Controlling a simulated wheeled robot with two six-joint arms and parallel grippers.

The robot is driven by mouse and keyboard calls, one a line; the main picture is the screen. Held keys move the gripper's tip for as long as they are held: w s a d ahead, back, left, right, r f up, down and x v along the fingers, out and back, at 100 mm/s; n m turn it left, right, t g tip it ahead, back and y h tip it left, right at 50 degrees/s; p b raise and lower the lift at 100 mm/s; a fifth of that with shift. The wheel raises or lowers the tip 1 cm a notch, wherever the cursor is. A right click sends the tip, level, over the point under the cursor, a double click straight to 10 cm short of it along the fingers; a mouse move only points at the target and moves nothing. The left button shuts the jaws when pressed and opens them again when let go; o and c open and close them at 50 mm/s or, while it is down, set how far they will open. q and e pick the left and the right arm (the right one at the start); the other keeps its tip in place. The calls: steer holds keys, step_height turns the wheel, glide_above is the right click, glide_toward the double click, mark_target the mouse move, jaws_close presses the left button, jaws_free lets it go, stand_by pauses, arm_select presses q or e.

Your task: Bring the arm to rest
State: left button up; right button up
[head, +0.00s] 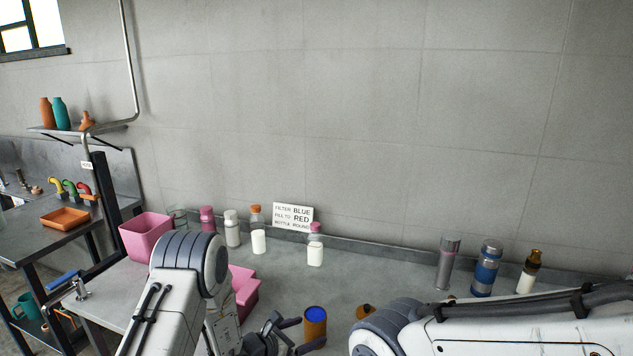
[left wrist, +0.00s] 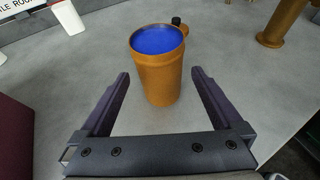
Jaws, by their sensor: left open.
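My left arm comes in from the left in the head view. Its gripper (head: 299,334) is open beside an orange-brown cup (head: 315,322) with a blue top surface. In the left wrist view the cup (left wrist: 157,72) stands upright on the grey counter, in line with the gap between the open fingers of the left gripper (left wrist: 160,78). Clear space shows between the cup and each finger, and nothing is held. My right arm crosses the lower right of the head view; its gripper is not in view.
Several bottles stand along the wall, including a pink-capped one (head: 315,246) and a blue one (head: 486,268). A brown object (left wrist: 285,22) stands right of the cup.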

arm_select(q)
steer(key=v, duration=0.3)
steer(key=shift+s+a+r, duration=0.15)
steer(key=shift+a+r, duration=0.05)
steer(key=shift+a, duration=0.1)
steer(key=shift+s+a, duration=0.1)
steer(key=shift+s, duration=0.2)
steer(key=x, duration=1.2)
steer(key=shift+s+a+r, duration=0.1)
steer(key=shift+a, duration=0.05)
arm_select(e)
steer(key=w+a+r+m, duration=0.1)
steer(key=w+a, duration=0.1)
steer(key=w, duration=0.5)
steer(key=w+a+r+m, duration=0.1)
steer(key=w+a+r, duration=0.1)
steer(key=w, duration=0.6)
steer(key=m+t+h, duration=0.1)
steer(key=m, duration=0.6)
glide_above(368, 306)
steer(key=s, duration=0.1)
step_height(368, 306, down, 14)
steer(key=r, duration=0.1)
steer(key=f, duration=0.8)
steer(key=w+f, duration=0.1)
steer(key=f, duration=0.3)
steer(key=shift+a+f, duration=0.1)
arm_select(q)
steer(key=shift+s, duration=0.1)
